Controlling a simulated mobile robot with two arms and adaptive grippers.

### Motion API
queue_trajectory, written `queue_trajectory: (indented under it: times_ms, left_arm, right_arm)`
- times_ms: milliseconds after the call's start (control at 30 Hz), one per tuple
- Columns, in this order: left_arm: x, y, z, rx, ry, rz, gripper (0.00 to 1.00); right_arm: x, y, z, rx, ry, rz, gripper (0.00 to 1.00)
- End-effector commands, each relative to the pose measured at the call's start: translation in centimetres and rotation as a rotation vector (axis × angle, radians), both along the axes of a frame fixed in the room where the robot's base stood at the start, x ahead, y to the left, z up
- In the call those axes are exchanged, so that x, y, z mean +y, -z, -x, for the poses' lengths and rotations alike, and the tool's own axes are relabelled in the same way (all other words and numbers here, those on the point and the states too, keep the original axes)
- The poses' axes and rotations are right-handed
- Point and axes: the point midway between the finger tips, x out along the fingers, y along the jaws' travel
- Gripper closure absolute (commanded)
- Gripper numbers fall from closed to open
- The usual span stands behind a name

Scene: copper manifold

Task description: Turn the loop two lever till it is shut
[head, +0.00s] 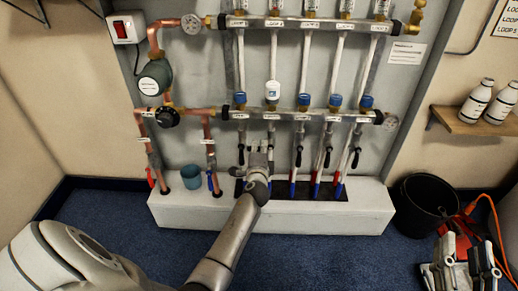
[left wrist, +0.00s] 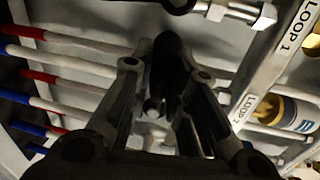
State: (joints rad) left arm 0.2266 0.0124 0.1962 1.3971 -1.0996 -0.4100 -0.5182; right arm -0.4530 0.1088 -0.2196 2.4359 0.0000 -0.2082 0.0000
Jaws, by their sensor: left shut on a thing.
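The copper manifold's lower bar (head: 287,115) carries several labelled pipes with black levers under it. My left gripper (head: 259,152) is at the second pipe from the left, below the bar. In the left wrist view the left gripper's fingers (left wrist: 168,85) are shut around a dark lever (left wrist: 172,60), which looks like the loop two lever; it runs away from the camera. Its exact angle to the pipe cannot be told, and the fingers hide part of it. The loop one lever (head: 241,155) hangs down just left of the gripper. My right gripper (head: 466,262) is apart, at the lower right, fingers spread and empty.
More black levers (head: 299,156) hang close on the right. A white plinth (head: 290,219) stands below, with a teal cup (head: 191,177) on its left. A black bucket (head: 428,204) stands to the right, and a shelf (head: 470,121) holds bottles.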

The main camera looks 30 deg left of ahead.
Motion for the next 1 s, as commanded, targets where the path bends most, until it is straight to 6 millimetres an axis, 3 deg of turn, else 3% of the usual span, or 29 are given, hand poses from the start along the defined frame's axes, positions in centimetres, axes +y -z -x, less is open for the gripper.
queue_trajectory:
  times_ms: [400,433,600,1000]
  left_arm:
    - [0.05,-0.39,-0.11,0.005,0.002,-0.023,1.00]
    - [0.05,-0.40,-0.11,0.005,0.002,-0.023,0.82]
    - [0.05,-0.36,-0.09,0.003,0.002,-0.019,0.62]
    - [-0.19,-0.19,0.33,0.005,0.001,-0.014,0.62]
  right_arm:
    - [-0.04,0.15,-0.02,0.009,0.001,0.003,0.60]
    - [-0.03,0.15,-0.02,0.009,0.001,0.002,0.60]
    - [-0.04,0.13,-0.01,0.009,0.001,0.002,0.60]
    - [0.00,0.16,-0.03,0.008,0.000,0.003,0.60]
